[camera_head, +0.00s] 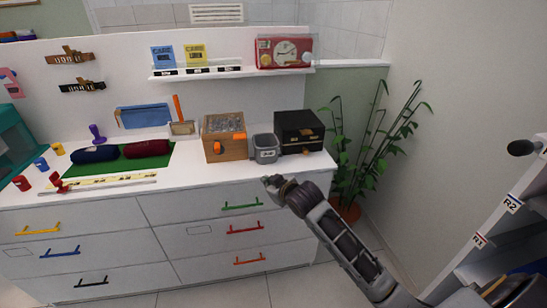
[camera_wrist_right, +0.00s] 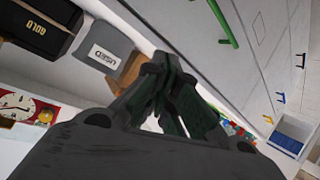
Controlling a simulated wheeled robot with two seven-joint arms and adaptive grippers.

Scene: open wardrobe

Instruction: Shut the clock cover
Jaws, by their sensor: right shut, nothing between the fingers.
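The red clock (camera_head: 268,55) with a pale round face stands at the right end of the white wall shelf. Part of its face also shows at the left edge of the right wrist view (camera_wrist_right: 18,103). I cannot clearly make out its cover or how far open it is. My right gripper (camera_head: 268,182) is in front of the dresser top's front edge, well below and apart from the clock. Its fingers (camera_wrist_right: 158,72) are shut together and empty. My left gripper is not in view.
A grey bin (camera_head: 265,155), a black box (camera_head: 299,127) and a wooden crate (camera_head: 226,146) stand on the dresser top below the clock. Blue and yellow cards (camera_head: 163,57) share the shelf (camera_head: 222,73). A plant (camera_head: 352,150) stands at the right.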

